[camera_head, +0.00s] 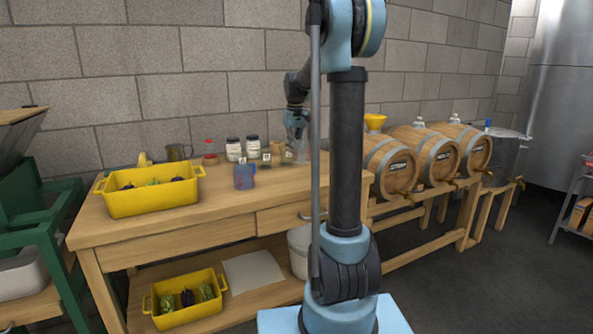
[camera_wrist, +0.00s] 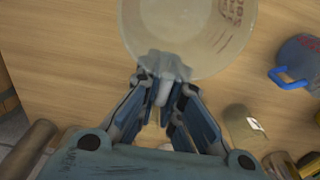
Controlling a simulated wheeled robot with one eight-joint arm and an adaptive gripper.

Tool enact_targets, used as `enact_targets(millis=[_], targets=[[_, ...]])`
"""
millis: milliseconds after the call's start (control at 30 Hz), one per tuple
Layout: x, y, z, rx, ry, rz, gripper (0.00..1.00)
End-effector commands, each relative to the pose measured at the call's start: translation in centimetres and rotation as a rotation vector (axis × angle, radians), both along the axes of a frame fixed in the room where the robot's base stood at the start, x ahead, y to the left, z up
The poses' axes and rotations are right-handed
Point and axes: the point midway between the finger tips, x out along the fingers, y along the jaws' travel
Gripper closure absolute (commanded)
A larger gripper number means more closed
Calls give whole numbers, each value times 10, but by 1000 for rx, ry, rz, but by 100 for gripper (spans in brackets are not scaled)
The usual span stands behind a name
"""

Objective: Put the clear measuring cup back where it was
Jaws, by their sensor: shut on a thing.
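The clear measuring cup (camera_wrist: 190,38) with red markings is at the top of the wrist view, seen from above, over the wooden bench top. My gripper (camera_wrist: 163,88) is shut on its handle side, with the fingers together around a pale piece. In the head view my gripper (camera_head: 295,125) is above the bench's right part, near the back wall. The cup is hard to make out there, and my arm hides part of that area. I cannot tell whether the cup touches the bench.
A blue mug (camera_head: 244,176) stands left of my gripper; it also shows in the wrist view (camera_wrist: 300,62). Several jars (camera_head: 233,149) stand along the bench's back. A yellow crate (camera_head: 150,197) is at the left. Barrels (camera_head: 388,162) stand at right. Bare wood (camera_wrist: 70,50) lies left of the cup.

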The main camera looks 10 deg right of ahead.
Motion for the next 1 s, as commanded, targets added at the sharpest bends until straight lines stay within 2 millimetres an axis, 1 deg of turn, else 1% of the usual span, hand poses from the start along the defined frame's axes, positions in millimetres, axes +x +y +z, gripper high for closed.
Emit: enact_targets(millis=[33, 100, 367, 600, 700, 967, 1000], targets=[[0, 0, -8, 0, 0, 0, 100], [0, 0, -17, 0, 0, 1, 100], [0, 0, -34, 0, 0, 1, 100], [0, 1, -63, 0, 0, 1, 100], [0, 0, -67, 0, 0, 1, 100], [0, 1, -68, 0, 0, 1, 100], [0, 1, -68, 0, 0, 1, 86]])
